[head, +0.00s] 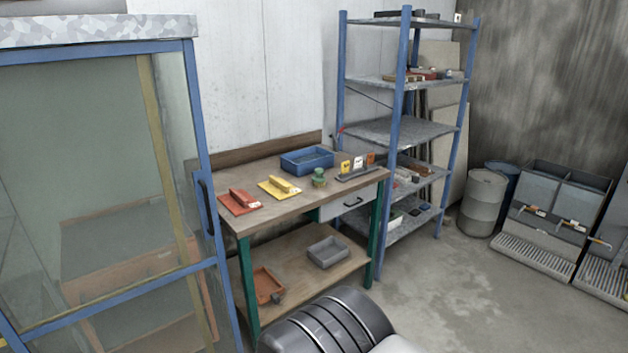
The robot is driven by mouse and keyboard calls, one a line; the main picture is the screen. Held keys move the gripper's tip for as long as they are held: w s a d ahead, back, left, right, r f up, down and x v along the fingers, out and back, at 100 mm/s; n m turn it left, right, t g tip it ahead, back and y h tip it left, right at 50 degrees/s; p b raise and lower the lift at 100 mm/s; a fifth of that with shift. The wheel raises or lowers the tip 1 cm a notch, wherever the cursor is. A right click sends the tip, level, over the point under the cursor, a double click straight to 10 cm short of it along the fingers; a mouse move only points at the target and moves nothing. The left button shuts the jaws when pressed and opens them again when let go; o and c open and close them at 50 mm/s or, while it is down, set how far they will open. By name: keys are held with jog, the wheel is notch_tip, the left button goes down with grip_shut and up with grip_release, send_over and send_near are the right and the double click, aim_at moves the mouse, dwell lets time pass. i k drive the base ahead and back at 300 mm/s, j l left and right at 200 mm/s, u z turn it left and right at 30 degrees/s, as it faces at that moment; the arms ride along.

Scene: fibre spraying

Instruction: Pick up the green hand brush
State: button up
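A small upright green object (319,177) stands on the workbench top (290,205), in front of a blue tray. It is the only small green item I can make out on the bench top, and I take it as the green hand brush, though its details are too small to tell. My gripper is not in view. A dark, ribbed part of my own body shows at the bottom middle, well in front of the bench and apart from the green object.
On the bench top are a red float (239,201), a yellow float (279,187), a blue tray (307,161) and a dark flat tool (357,174). A glazed blue-framed cabinet (200,130) stands left, a shelf rack (399,100) right. Concrete floor (450,285) is clear at right.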

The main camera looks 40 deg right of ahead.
aim_at(319, 179)
jog(key=i+l+z, duration=0.1)
jog(key=i+l, duration=0.3)
jog(key=i+l+z, duration=0.1)
jog(key=i+l, duration=0.3)
jog(key=i+l+z, duration=0.15)
jog(key=i+l, duration=0.15)
jog(key=i, duration=0.25)
jog(key=i+l+z, duration=0.1)
jog(key=i+l, duration=0.2)
jog(key=i, duration=0.2)
jog(key=i+l+z, duration=0.1)
jog(key=i+l, duration=0.15)
jog(key=i, duration=0.2)
jog(key=i+l+z, duration=0.1)
jog(key=i, duration=0.4)
jog(key=l, duration=0.1)
